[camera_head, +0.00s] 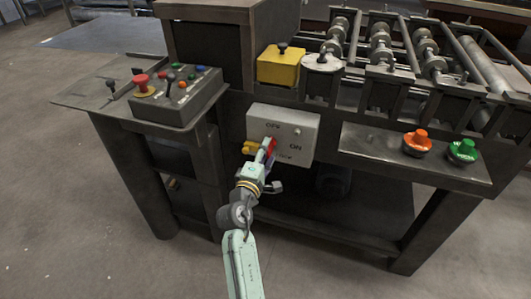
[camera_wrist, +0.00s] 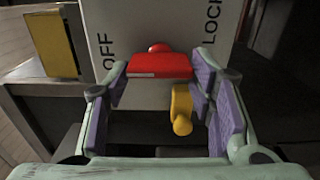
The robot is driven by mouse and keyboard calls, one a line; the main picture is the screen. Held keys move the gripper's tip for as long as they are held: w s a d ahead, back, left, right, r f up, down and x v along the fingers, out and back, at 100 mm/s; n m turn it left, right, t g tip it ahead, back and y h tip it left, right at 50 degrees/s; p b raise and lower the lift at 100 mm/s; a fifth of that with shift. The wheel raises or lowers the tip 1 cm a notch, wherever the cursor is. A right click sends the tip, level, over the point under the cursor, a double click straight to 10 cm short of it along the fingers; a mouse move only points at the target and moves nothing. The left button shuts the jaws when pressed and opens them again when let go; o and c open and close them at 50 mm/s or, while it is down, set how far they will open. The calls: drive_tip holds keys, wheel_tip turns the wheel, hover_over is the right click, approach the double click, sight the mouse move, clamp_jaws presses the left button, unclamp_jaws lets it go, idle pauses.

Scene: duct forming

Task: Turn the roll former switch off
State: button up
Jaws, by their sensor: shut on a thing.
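The switch box (camera_head: 305,124) is a pale grey panel on the front of the machine, with OFF at its top and ON at its right in the head view. Its red handle (camera_head: 272,146) is partly hidden by my gripper (camera_head: 266,154). In the wrist view the red handle (camera_wrist: 160,66) lies crosswise between my purple-padded fingers, which are shut on its two ends. A yellow piece (camera_wrist: 181,108) sticks out below the handle, between the fingers. OFF shows to the left of the handle and LOCK to the right on the panel (camera_wrist: 165,22).
A control box (camera_head: 178,98) with several buttons stands at the left. Orange (camera_head: 417,141) and green (camera_head: 462,150) buttons are at the right. Rollers (camera_head: 381,45) lie behind. The floor in front is clear.

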drive_tip(key=o, duration=1.2)
drive_tip(key=shift+c, duration=0.2)
drive_tip(key=v, duration=1.2)
